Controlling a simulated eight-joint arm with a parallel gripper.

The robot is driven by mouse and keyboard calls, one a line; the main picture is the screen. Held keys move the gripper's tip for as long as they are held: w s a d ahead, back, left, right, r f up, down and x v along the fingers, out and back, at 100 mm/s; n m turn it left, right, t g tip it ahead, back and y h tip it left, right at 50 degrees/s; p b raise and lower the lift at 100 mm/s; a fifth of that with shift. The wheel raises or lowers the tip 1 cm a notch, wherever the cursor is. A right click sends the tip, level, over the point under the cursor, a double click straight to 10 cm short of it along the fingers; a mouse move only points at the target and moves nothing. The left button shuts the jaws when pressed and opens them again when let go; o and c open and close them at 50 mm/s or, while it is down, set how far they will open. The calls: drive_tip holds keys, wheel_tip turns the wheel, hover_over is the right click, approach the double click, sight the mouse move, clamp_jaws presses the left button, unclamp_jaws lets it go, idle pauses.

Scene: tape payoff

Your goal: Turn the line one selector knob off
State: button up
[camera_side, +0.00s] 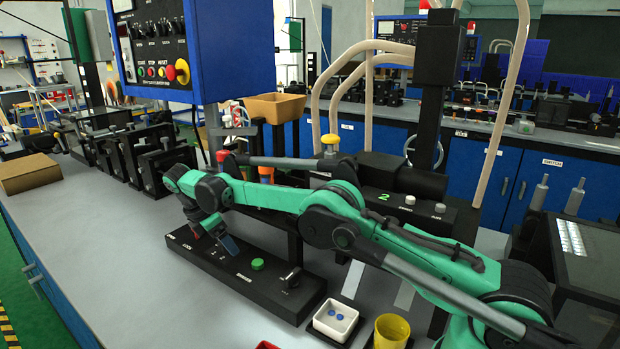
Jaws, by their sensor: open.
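A long black control box (222,262) lies on the grey bench in the middle. It carries a green button (257,264) and a black knob (290,277) with a pale mark near its right end. This looks like a selector knob, but its label is too small to read. My gripper (213,238) is open, pointing down over the left part of the box, to the left of the green button and apart from the knob. Its fingers partly hide what is on the box there, and I cannot tell whether they touch it.
A second black box (408,205) marked with a green 2 stands behind my arm. A blue panel (240,50) with several knobs and buttons hangs above. A white tray (335,319) and a yellow cup (391,331) stand in front.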

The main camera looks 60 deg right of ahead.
drive_tip(key=n+t, duration=0.2)
drive_tip(key=n, duration=0.3)
drive_tip(key=shift+s, duration=0.15)
drive_tip(key=shift+n, duration=0.3)
drive_tip(key=v, duration=0.6)
drive_tip(key=shift+s+r, duration=0.25)
drive_tip(key=s+r+m+t+y, duration=0.2)
drive_tip(key=s+r+m+t, duration=0.1)
drive_tip(key=s+r+m, duration=0.35)
drive_tip(key=s+a+f+m+t+y, duration=0.2)
drive_tip(key=s+f+m+t, duration=0.1)
drive_tip(key=s+m, duration=1.1)
drive_tip(key=w+d+r+m, duration=0.3)
drive_tip(key=d+r, duration=0.5)
drive_tip(key=w+d+r+m+t+y, duration=0.1)
drive_tip(key=w+d+r+m, duration=0.2)
drive_tip(key=d+r, duration=0.5)
drive_tip(key=shift+w+d+r+m+t, duration=0.3)
drive_tip(key=shift+w+d, duration=0.2)
drive_tip(key=shift+d, duration=0.2)
drive_tip(key=shift+f, duration=0.1)
